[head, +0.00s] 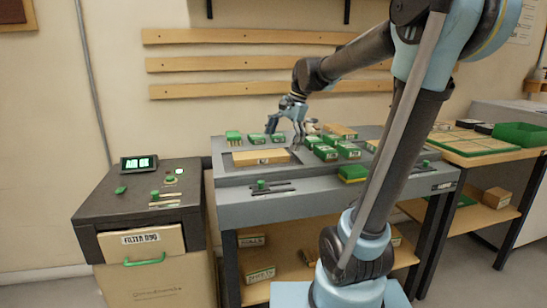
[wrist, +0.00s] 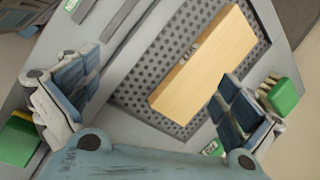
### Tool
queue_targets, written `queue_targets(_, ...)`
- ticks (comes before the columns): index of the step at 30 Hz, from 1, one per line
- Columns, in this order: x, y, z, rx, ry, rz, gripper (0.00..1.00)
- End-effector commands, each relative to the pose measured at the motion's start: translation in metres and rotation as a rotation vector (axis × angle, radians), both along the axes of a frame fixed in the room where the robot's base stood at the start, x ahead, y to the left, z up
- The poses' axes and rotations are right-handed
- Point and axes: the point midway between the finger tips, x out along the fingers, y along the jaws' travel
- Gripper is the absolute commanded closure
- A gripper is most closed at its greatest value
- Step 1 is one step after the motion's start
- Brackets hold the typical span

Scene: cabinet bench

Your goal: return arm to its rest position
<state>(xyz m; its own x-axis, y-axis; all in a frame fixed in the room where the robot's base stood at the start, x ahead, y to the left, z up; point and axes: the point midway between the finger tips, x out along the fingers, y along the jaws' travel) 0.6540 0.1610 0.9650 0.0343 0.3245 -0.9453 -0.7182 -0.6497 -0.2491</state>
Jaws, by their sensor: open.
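My gripper (head: 290,123) hangs from my arm over the back middle of the grey bench in the head view. In the wrist view my gripper (wrist: 150,100) shows its two blue-grey padded fingers spread wide apart. Nothing is held between them. A light wooden block (wrist: 203,58) lies on the perforated recessed panel beyond the fingers. In the head view the same wooden block (head: 261,157) lies below and left of my gripper, apart from it. My arm rises from the light blue base at the right and bends over the bench.
Several green-and-white boxes (head: 325,152) stand on the bench right of my gripper. A filter bin cabinet (head: 140,237) with a lit green display (head: 139,163) stands at the left. A side table at the right carries a green tray (head: 521,134). Wooden rails (head: 215,63) cross the wall behind.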

Motion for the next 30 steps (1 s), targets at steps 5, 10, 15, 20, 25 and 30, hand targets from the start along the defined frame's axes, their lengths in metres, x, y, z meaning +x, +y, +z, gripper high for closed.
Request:
queue_targets(5, -0.044, -0.037, -0.026, -0.061, -0.080, 0.126, 0.00)
queue_targets(10, -0.084, -0.068, -0.055, -0.126, -0.144, 0.255, 0.00)
queue_targets(15, -0.123, -0.097, -0.088, -0.197, -0.200, 0.388, 0.00)
queue_targets(20, -0.158, -0.120, -0.122, -0.262, -0.238, 0.511, 0.00)
queue_targets(25, -0.189, -0.141, -0.157, -0.329, -0.266, 0.633, 0.00)
queue_targets(30, -0.211, -0.155, -0.186, -0.379, -0.280, 0.732, 0.00)
